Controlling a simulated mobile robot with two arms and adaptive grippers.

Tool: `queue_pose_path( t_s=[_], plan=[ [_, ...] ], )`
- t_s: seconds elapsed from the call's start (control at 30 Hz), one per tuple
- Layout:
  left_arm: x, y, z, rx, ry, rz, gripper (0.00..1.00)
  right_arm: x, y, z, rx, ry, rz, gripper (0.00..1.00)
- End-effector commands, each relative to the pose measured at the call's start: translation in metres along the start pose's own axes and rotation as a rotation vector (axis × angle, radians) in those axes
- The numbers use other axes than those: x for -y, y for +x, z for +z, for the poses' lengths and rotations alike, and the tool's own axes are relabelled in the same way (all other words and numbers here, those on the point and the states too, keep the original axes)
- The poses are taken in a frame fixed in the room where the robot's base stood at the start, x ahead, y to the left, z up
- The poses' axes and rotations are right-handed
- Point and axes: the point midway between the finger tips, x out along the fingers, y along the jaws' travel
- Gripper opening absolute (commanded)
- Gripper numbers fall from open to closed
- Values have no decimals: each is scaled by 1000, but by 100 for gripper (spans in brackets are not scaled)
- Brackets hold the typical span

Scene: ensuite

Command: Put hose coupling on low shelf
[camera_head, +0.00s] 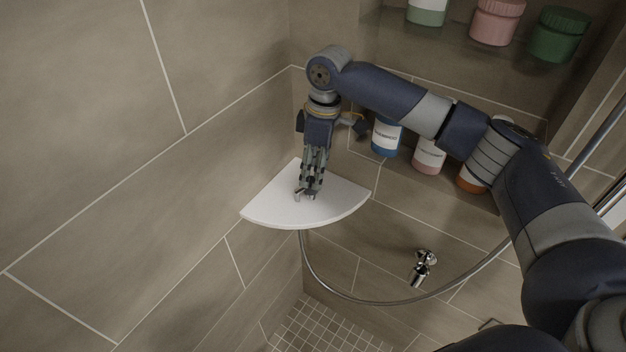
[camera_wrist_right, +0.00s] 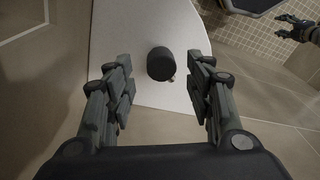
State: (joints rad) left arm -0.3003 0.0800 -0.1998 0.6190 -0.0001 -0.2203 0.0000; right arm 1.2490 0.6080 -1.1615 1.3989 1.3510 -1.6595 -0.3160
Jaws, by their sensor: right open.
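A dark short cylinder, which looks like the hose coupling (camera_wrist_right: 160,64), is on the white corner shelf (camera_wrist_right: 118,40), with a small metallic bit at its lower end. My right gripper (camera_wrist_right: 162,83) is open, with one finger on each side of the cylinder and a gap to both. In the head view my right gripper (camera_head: 308,192) points down over the corner shelf (camera_head: 335,205), and its fingers mostly hide the coupling. My left gripper (camera_wrist_right: 284,27) shows small at the far right of the wrist view, its fingers apart.
A wall niche holds a blue-based bottle (camera_head: 386,137), a pink-based bottle (camera_head: 428,156) and an orange one (camera_head: 470,180) behind my right arm. Jars (camera_head: 497,20) stand on a higher shelf. A shower hose (camera_head: 350,297) loops below, near a wall valve (camera_head: 422,266).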

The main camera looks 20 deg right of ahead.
Motion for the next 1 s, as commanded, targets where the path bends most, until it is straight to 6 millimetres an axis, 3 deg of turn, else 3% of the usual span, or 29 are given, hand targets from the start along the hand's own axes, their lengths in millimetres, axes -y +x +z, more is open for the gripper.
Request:
queue_pose_path(
  t_s=[0.2,0.4,1.0],
  plan=[
    [-1,10,1,-1,0,1,55,0,-47,0,-2,0,2,49],
    [-1,13,1,-1,0,1,55,0,-74,0,-1,0,0,49],
    [-1,13,0,-3,0,1,55,0,-80,0,1,0,-1,49]
  ],
)
